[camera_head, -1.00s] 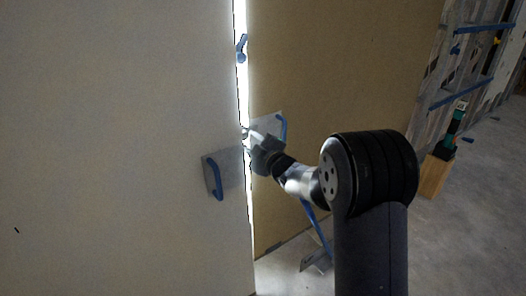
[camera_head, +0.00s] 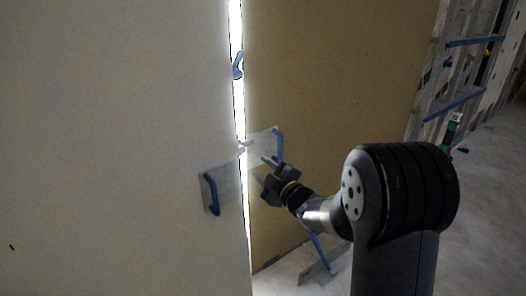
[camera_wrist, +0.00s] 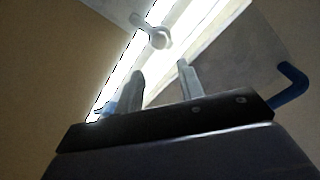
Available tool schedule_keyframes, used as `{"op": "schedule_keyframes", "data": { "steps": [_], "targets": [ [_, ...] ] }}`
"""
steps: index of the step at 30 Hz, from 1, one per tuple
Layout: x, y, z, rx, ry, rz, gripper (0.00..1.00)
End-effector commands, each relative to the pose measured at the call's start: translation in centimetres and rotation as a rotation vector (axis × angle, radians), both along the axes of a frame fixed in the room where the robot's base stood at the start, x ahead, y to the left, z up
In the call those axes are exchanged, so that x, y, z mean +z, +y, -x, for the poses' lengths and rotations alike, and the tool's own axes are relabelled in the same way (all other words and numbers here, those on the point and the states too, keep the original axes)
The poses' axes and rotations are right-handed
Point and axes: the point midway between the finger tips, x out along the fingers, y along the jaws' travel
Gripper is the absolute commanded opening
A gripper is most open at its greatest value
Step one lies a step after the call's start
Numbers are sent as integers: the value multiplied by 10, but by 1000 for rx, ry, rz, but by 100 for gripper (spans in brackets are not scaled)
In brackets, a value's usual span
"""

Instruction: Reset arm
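My gripper (camera_head: 266,168) is in front of the brown panel (camera_head: 330,110), just right of the bright gap between the panels. Its two fingers (camera_wrist: 160,85) stand apart with nothing between them in the wrist view. A grey plate with a blue handle (camera_head: 278,146) is on the brown panel just behind the fingertips. A small metal hook or latch piece (camera_wrist: 155,32) shows ahead of the fingers in the wrist view. Another grey plate with a blue handle (camera_head: 212,193) is on the pale left panel (camera_head: 110,120). I cannot tell whether the fingers touch anything.
A blue hook (camera_head: 238,66) sits higher up at the gap. A bracket with a blue bar (camera_head: 320,262) stands on the floor at the brown panel's foot. A grey frame with blue bars (camera_head: 455,100) stands at the right. The floor (camera_head: 480,200) at right is open.

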Motion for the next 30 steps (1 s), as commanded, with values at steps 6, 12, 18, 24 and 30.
{"op": "schedule_keyframes", "data": {
  "steps": [6,12,18,24,30],
  "targets": [
    [-1,14,-20,2,0,0,37],
    [-1,33,-48,2,-1,1,37],
    [-1,49,-72,1,0,0,37],
    [0,58,-86,1,0,1,37],
    [0,60,-88,0,-7,10,37]
  ]
}}
